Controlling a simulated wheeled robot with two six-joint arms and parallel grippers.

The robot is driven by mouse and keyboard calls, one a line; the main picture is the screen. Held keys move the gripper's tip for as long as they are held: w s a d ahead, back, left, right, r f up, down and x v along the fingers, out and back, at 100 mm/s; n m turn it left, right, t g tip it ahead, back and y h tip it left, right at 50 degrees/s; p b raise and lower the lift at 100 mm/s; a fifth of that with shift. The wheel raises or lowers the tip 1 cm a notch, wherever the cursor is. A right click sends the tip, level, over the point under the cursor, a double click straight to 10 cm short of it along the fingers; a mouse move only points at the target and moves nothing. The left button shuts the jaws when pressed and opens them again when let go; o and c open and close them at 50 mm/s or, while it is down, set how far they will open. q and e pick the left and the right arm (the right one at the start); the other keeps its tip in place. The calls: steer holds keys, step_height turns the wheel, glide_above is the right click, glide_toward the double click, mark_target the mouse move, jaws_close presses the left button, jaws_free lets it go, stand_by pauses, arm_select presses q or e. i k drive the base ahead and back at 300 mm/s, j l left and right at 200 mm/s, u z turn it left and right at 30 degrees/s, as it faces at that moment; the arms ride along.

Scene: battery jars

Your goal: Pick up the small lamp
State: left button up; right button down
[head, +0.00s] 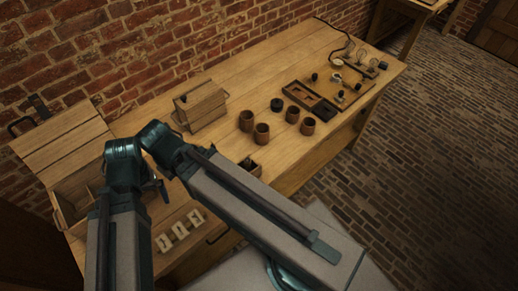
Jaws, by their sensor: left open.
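A small glass bulb on a dark base, which looks like the small lamp (362,55), stands near the far right end of the wooden bench (235,75). It is too small to make out well. My left arm reaches across the lower left of the head view, its links bent at the upper left. My left gripper (158,187) seems to show partly between those links, above the near left part of the bench. It is open, far from the lamp, and its fingers are mostly hidden. My right gripper is not in view.
Several brown jars (262,133) stand mid-bench, beside a dark tray (311,100) and a wooden board (340,88) with small parts. A wooden box (201,105) stands behind them. An open chest (62,145) is at left.

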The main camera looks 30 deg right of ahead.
mark_target(248, 167)
steer(key=l+z, duration=0.2)
steer(key=z, duration=0.15)
steer(key=l+z, duration=0.25)
steer(key=z, duration=0.15)
steer(key=k+j+z, duration=0.15)
steer(key=z, duration=0.2)
steer(key=k+z, duration=0.35)
steer(key=i+j, duration=0.05)
steer(key=i, duration=0.05)
